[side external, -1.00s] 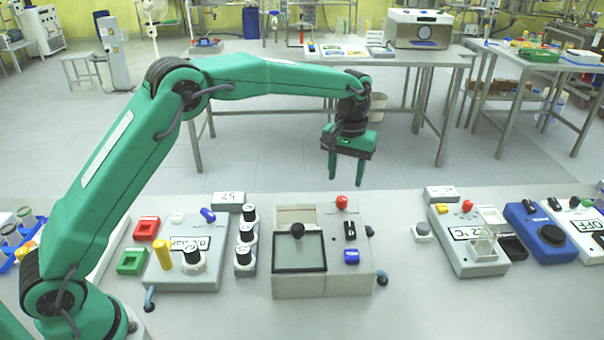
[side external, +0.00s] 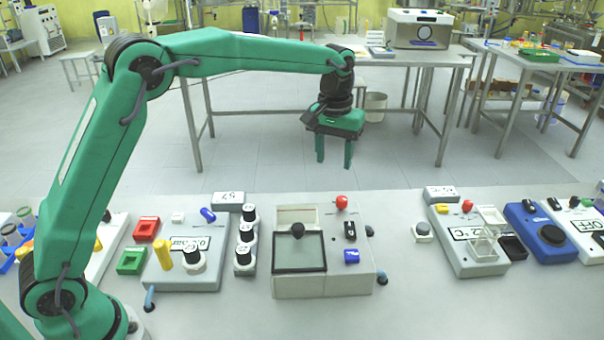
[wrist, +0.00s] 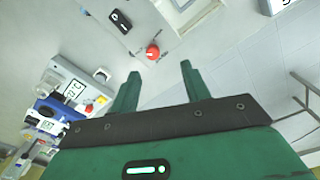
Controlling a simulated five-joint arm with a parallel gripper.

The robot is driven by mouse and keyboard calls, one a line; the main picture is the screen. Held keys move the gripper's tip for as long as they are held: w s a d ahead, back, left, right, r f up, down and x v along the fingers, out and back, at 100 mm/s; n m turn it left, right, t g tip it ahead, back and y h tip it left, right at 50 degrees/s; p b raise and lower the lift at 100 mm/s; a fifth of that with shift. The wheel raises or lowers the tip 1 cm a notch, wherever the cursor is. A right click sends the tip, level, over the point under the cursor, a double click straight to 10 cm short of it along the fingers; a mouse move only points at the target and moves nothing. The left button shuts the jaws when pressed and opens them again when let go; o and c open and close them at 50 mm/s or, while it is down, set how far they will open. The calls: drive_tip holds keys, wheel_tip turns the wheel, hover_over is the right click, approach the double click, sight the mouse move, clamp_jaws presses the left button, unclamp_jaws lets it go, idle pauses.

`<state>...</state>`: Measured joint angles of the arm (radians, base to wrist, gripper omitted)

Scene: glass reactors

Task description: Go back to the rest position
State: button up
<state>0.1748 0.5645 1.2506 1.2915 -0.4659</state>
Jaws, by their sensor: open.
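My gripper (side external: 334,152) is green with two straight fingers pointing down. It is open and empty, raised in the air beyond the back edge of the bench in the side view. In the wrist view my gripper (wrist: 160,90) shows its two fingers apart with nothing between them. Below and in front of it stands a white device (side external: 322,285) with a dark-framed window, a black knob (side external: 297,230) and a red knob (side external: 342,202). The red knob also shows in the wrist view (wrist: 153,52), near the left finger.
A far table (side external: 420,57) carries a grey machine (side external: 419,28). The air around my gripper is clear.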

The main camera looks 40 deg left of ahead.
drive_tip(key=s+a+r+m+t, duration=0.1)
drive_tip(key=s+a+r, duration=0.25)
drive_tip(key=s, duration=0.45)
drive_tip(key=s+a+r+m+t, duration=0.1)
drive_tip(key=s+a+r+t, duration=0.15)
drive_tip(key=s+r, duration=0.35)
drive_tip(key=s+a+f+t, duration=0.1)
drive_tip(key=s+f, duration=0.1)
drive_tip(key=s, duration=0.7)
drive_tip(key=s+a+f+m, duration=0.1)
drive_tip(key=s+a+f, duration=0.1)
drive_tip(key=s, duration=0.6)
drive_tip(key=shift+s+a+f+t, duration=0.3)
drive_tip(key=shift+s+f+t, duration=0.1)
drive_tip(key=shift+f, duration=0.25)
drive_tip(key=shift+c, duration=0.5)
